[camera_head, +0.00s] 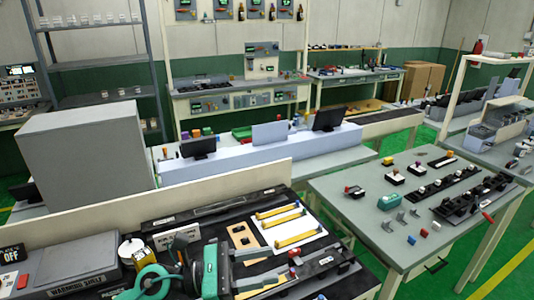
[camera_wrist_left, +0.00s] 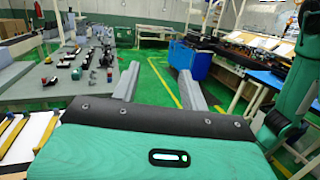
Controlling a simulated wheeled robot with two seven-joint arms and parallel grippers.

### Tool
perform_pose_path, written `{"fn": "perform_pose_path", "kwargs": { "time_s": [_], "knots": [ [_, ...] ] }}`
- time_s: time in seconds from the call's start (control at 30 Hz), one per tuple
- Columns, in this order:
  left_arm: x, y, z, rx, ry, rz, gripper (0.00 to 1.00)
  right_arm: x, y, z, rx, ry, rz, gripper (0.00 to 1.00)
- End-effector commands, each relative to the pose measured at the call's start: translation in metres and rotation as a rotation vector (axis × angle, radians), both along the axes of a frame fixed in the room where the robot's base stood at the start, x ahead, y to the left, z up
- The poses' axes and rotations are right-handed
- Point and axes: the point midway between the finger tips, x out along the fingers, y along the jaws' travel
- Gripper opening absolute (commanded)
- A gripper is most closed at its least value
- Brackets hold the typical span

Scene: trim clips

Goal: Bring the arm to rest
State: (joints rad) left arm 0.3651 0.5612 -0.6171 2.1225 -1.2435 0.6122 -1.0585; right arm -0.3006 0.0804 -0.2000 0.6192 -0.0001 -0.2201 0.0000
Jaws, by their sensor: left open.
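My left gripper shows in the left wrist view (camera_wrist_left: 158,84) with its two grey fingers apart and nothing between them. In the head view my left arm, teal and dark grey, is folded low over the near workbench (camera_head: 345,284), and parts of it hide each other. Yellow trim strips (camera_head: 278,212) lie on a white sheet (camera_head: 312,230) to the right of the arm, apart from it. A tan board with holes (camera_head: 243,243) lies next to the sheet. My right gripper is not seen.
A grey-green table (camera_head: 340,192) with clips and small blocks stands at the right. In the wrist view, blue bins (camera_wrist_left: 190,60) stand beyond open green floor (camera_wrist_left: 150,70).

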Motion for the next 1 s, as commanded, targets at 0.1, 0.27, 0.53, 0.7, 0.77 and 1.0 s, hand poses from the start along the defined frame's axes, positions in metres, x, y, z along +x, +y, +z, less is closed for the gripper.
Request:
{"fn": "perform_pose_path", "kwargs": {
  "time_s": [0.1,0.27,0.53,0.7,0.77,1.0],
  "knots": [
    [0.01,0.013,0.025,-0.276,0.255,0.114,0.45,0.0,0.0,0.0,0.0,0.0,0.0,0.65],
    [0.034,0.053,0.035,-0.633,0.613,0.268,0.45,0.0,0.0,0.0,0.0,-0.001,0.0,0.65],
    [0.056,0.14,-0.026,-1.216,1.235,0.543,0.45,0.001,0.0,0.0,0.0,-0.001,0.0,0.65],
    [0.036,0.186,-0.101,-1.571,1.608,0.75,0.45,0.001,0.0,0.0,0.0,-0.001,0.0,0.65],
    [0.02,0.198,-0.13,-1.694,1.731,0.833,0.45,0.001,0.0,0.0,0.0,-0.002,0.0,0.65],
    [-0.067,0.221,-0.223,2.009,-2.014,-1.138,0.45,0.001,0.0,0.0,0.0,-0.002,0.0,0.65]
  ]
}}
